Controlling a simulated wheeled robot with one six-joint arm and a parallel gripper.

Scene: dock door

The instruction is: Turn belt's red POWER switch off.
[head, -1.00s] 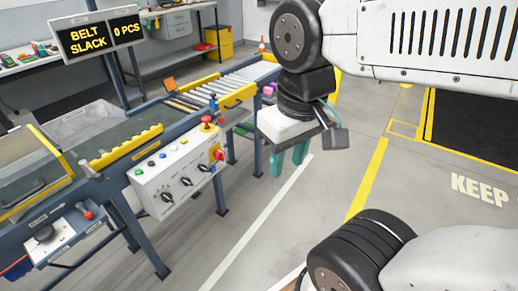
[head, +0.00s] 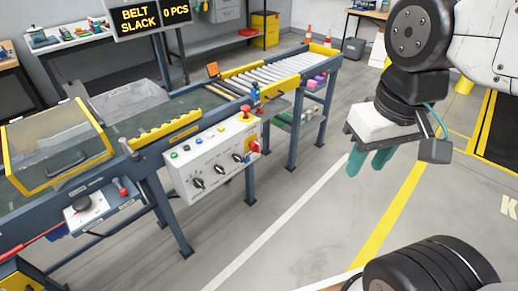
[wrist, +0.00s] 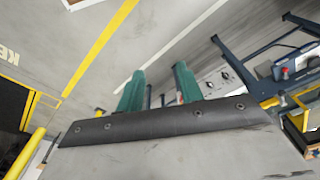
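The belt's white control panel (head: 214,160) is on the near side of the conveyor, with black knobs and small coloured buttons. A red switch (head: 254,147) with yellow behind it is at the panel's right end; its label and exact position are too small to read. A red mushroom button (head: 246,109) stands on top. My gripper (head: 365,170) hangs in the air well right of the panel, its two teal fingers apart and empty. In the wrist view, the fingers (wrist: 159,72) are apart, and part of the panel (wrist: 215,84) shows beyond the right finger.
The conveyor's blue legs (head: 251,187) stand below the panel. A display (head: 148,16) reads BELT SLACK and 0 PCS. A small control box (head: 88,213) is at the left. The floor between panel and gripper is clear, with a white line (head: 280,235) and a yellow line (head: 390,215).

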